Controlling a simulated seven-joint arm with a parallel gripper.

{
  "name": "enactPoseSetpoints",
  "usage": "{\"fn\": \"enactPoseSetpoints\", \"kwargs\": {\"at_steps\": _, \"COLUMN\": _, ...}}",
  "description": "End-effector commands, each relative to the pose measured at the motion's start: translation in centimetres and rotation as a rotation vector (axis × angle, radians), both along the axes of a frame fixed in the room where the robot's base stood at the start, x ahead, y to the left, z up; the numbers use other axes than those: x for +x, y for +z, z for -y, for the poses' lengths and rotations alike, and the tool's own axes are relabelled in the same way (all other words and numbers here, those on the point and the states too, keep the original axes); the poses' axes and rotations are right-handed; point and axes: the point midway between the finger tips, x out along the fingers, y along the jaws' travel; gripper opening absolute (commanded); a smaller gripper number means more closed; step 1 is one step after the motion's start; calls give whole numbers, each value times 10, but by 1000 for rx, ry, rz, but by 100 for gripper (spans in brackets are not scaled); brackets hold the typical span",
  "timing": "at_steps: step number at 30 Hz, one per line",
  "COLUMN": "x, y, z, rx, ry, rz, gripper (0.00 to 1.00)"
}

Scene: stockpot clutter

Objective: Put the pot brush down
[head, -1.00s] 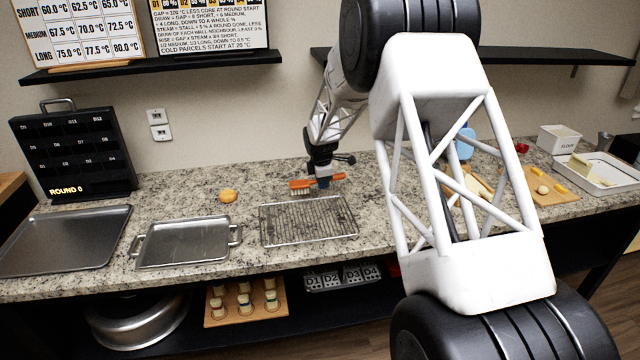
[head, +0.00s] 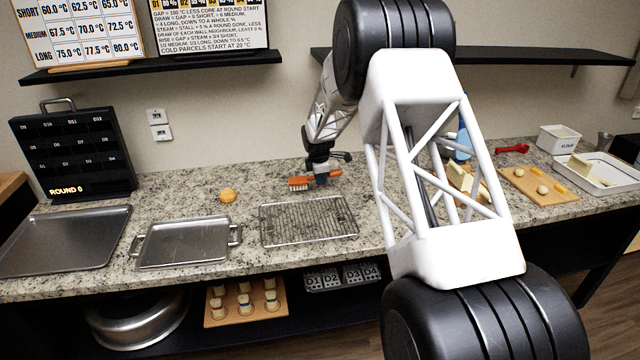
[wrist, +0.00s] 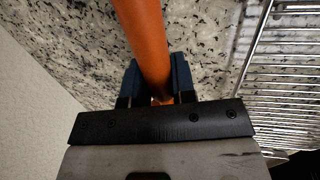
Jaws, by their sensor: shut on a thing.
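The pot brush (head: 299,184) has an orange handle and pale bristles that face down in the head view. My gripper (head: 322,179) is shut on its handle, just behind the wire rack. In the wrist view the orange handle (wrist: 145,40) runs between the two blue fingers of my gripper (wrist: 157,85). The brush is level and low over the granite counter (head: 190,200). I cannot tell whether the bristles touch the counter. The brush head is out of the wrist view.
The wire rack (head: 310,221) lies in front of the brush, with a steel tray (head: 184,243) to its left. A round orange-brown item (head: 228,196) sits left of the brush. The counter between that item and the brush is clear. A wall is close behind.

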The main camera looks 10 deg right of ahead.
Motion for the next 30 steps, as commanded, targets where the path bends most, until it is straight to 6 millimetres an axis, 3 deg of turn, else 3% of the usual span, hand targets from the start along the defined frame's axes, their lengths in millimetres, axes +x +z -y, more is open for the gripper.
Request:
{"fn": "enactPoseSetpoints", "kwargs": {"at_steps": 7, "x": 0, "y": -23, "z": 0, "rx": 0, "ry": 0, "rz": 0, "gripper": 6}}
{"fn": "enactPoseSetpoints", "kwargs": {"at_steps": 21, "x": 0, "y": -28, "z": 0, "rx": 0, "ry": 0, "rz": 0, "gripper": 6}}
{"fn": "enactPoseSetpoints", "kwargs": {"at_steps": 22, "x": 0, "y": -28, "z": 0, "rx": 0, "ry": 0, "rz": 0, "gripper": 26}}
{"fn": "enactPoseSetpoints", "kwargs": {"at_steps": 24, "x": 0, "y": -28, "z": 0, "rx": 0, "ry": 0, "rz": 0, "gripper": 37}}
{"fn": "enactPoseSetpoints", "kwargs": {"at_steps": 27, "x": 0, "y": -28, "z": 0, "rx": 0, "ry": 0, "rz": 0, "gripper": 50}}
{"fn": "enactPoseSetpoints", "kwargs": {"at_steps": 30, "x": 0, "y": -28, "z": 0, "rx": 0, "ry": 0, "rz": 0, "gripper": 50}}
